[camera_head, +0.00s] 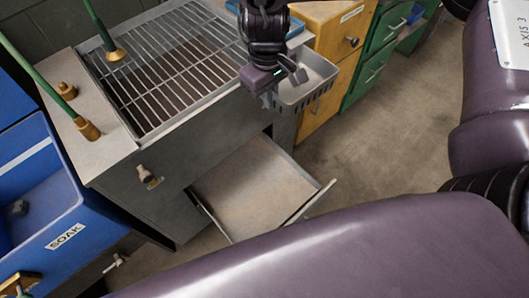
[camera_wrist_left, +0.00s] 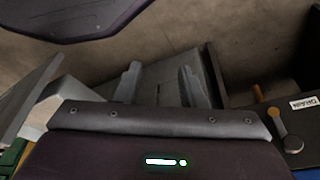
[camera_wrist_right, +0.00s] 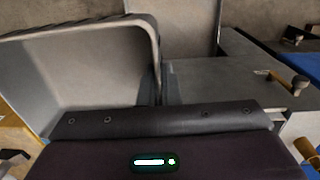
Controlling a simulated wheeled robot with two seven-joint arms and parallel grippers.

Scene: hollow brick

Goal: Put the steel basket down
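The steel basket (camera_head: 307,78), a grey pan with slots along its lower side, is at the right front corner of the grill bench in the head view. Its pale inside and rounded rim fill the left of the right wrist view (camera_wrist_right: 85,70). My right gripper (camera_head: 279,82) is at the basket's near left rim and appears shut on it; its fingertips are largely hidden. My left gripper (camera_wrist_left: 160,85) is open, with its two fingers apart and empty. It does not show in the head view, where my own arm fills the foreground.
A wire grill rack (camera_head: 175,75) tops the grey bench. A shallow drawer (camera_head: 255,185) is pulled out below it. A blue SOAK bin (camera_head: 50,195) stands left. Wooden (camera_head: 330,45) and green cabinets (camera_head: 375,65) stand behind. Open floor (camera_head: 400,140) lies right of the drawer.

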